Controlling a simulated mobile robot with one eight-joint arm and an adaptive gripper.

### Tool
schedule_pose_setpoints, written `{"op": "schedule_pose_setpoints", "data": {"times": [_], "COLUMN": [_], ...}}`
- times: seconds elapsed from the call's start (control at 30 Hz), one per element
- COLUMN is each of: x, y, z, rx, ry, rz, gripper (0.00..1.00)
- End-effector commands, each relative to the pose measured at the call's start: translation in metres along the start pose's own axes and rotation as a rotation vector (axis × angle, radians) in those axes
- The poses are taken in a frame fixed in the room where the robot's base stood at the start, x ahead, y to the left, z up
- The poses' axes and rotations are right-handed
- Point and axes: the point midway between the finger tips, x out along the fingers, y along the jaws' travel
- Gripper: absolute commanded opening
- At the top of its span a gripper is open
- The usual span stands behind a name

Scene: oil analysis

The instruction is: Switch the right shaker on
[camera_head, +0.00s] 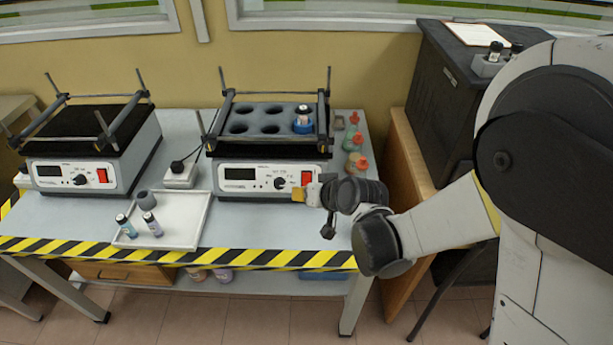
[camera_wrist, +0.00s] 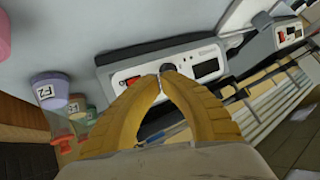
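The right shaker (camera_head: 240,178) stands on the table, with a white front panel, dark display, black knob and red switch (camera_head: 307,178) at the panel's right end. Its display (camera_wrist: 207,69) looks dark in the wrist view. My gripper (camera_head: 298,195) is in front of the panel's lower right, just below the switch. In the wrist view its yellow fingers (camera_wrist: 162,76) meet at the tips, shut and empty, beside the knob (camera_wrist: 167,67). A bit of the red switch (camera_wrist: 132,81) shows left of the fingertips. I cannot tell whether the fingers touch the panel.
The left shaker (camera_head: 72,176) stands at the table's left. A white tray (camera_head: 185,225) with small vials lies between, near the striped front edge. Red-capped bottles (camera_head: 354,162) stand right of the right shaker. A blue-based vial (camera_head: 303,124) sits in its rack.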

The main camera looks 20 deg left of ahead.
Motion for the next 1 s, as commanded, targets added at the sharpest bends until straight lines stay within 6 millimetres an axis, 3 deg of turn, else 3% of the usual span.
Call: {"op": "schedule_pose_setpoints", "data": {"times": [0.4,1.0], "x": [0.042,0.047], "y": [0.023,0.026], "z": [-0.021,-0.025], "rx": [0.001,0.000], "ry": [0.001,0.000], "rz": [0.000,0.000], "gripper": [0.00,0.00]}}
